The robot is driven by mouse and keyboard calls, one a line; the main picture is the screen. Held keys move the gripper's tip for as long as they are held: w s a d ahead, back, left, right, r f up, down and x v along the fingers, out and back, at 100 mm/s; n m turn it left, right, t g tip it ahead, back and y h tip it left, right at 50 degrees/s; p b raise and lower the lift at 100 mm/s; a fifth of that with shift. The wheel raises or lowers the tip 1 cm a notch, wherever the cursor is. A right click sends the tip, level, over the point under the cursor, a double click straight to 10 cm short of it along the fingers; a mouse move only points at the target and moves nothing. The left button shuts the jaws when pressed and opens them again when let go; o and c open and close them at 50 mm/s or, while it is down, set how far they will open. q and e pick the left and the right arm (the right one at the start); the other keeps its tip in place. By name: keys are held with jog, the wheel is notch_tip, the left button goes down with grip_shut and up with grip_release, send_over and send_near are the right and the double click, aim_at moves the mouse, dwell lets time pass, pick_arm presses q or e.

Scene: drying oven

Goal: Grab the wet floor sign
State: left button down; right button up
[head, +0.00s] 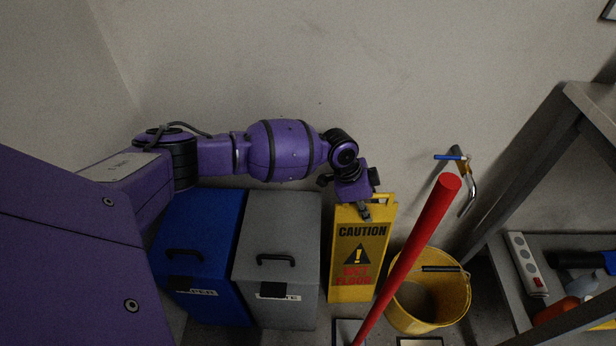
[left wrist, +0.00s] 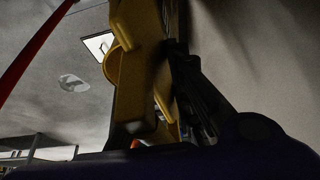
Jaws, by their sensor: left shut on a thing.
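The yellow wet floor sign (head: 360,262) stands upright against the wall in the head view, with its black "CAUTION" lettering facing me. My left gripper (head: 364,211) is at the top edge of the sign and is shut on it. In the left wrist view the sign's yellow body (left wrist: 135,80) fills the middle, with the dark gripper fingers (left wrist: 185,95) against it. The exact contact is dark and partly hidden. My right gripper is not in view.
A blue bin (head: 200,230) and a grey bin (head: 280,225) stand left of the sign. A yellow bucket (head: 455,295) stands right of it. A red pole (head: 415,235) slants in front.

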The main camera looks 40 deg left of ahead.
pick_arm(q)
jog(key=shift+w+d+r, duration=0.1)
jog(key=shift+w+r, duration=0.05)
jog(key=shift+r, duration=0.1)
